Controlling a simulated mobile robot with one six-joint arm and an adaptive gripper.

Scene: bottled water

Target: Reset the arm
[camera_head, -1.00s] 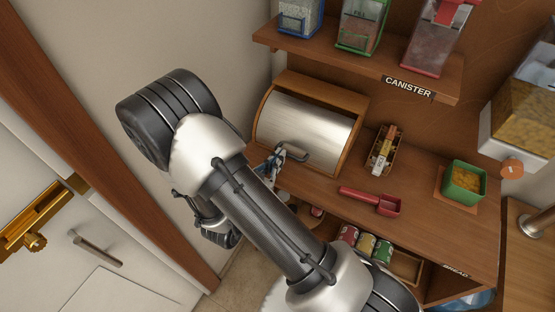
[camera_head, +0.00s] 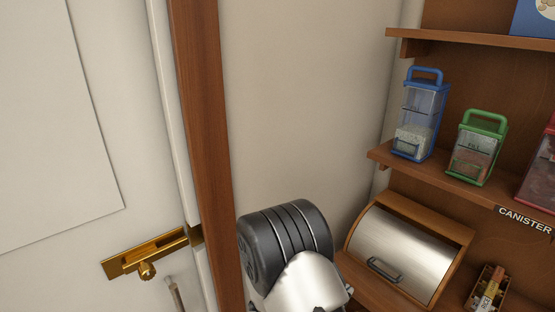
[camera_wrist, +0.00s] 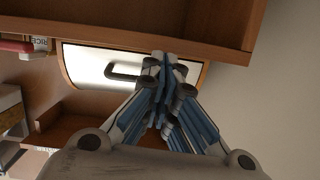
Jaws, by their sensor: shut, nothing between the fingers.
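My gripper (camera_wrist: 162,72) shows in the wrist view with its blue and grey fingers closed together and nothing between them. It points toward the bread box (camera_wrist: 190,70), whose metal front and dark handle lie just beyond the fingertips; I cannot tell the exact gap. In the head view my arm (camera_head: 290,250) rises from the bottom edge, left of the bread box (camera_head: 405,255). The gripper itself is almost wholly hidden there behind the arm.
A blue-lidded canister (camera_head: 420,118) and a green-lidded canister (camera_head: 477,147) stand on the shelf above the bread box. A small basket (camera_head: 487,290) sits right of it. A white door (camera_head: 60,120) with a brass latch (camera_head: 145,255) is at the left.

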